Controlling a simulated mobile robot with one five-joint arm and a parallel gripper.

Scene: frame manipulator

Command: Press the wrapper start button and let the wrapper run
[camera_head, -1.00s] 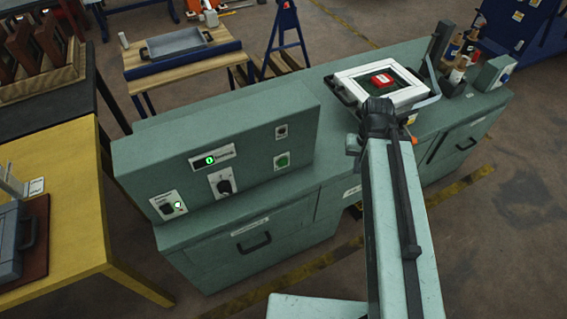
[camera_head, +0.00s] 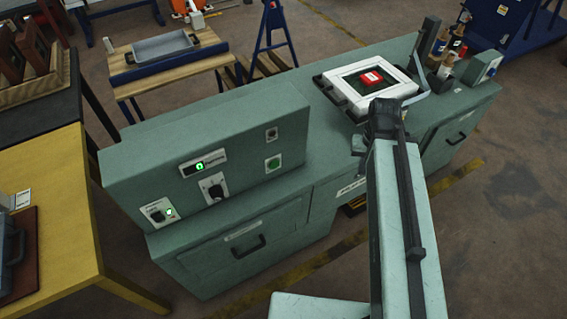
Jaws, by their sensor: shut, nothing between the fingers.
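The wrapper is a long grey-green bench machine (camera_head: 325,178) with an upright control box (camera_head: 140,158) on its left half. A round green button (camera_head: 273,163) sits on the right of the box's front, uncovered; its label is too small to read. Left of it are a black rotary knob (camera_head: 215,191) and a dark display (camera_head: 205,165) with a green digit, apparently 0. A white frame (camera_head: 345,82) holding a red block (camera_head: 371,78) sits on the right deck. My arm stands before the machine; its gripper is hidden beyond the black joint.
A yellow table (camera_head: 65,205) stands close on the left. Behind the machine are a wooden table with a grey tray (camera_head: 160,48) and a blue trestle (camera_head: 272,30). Bottles (camera_head: 440,45) and a grey switch box (camera_head: 484,66) stand at the machine's right end. Floor in front is open.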

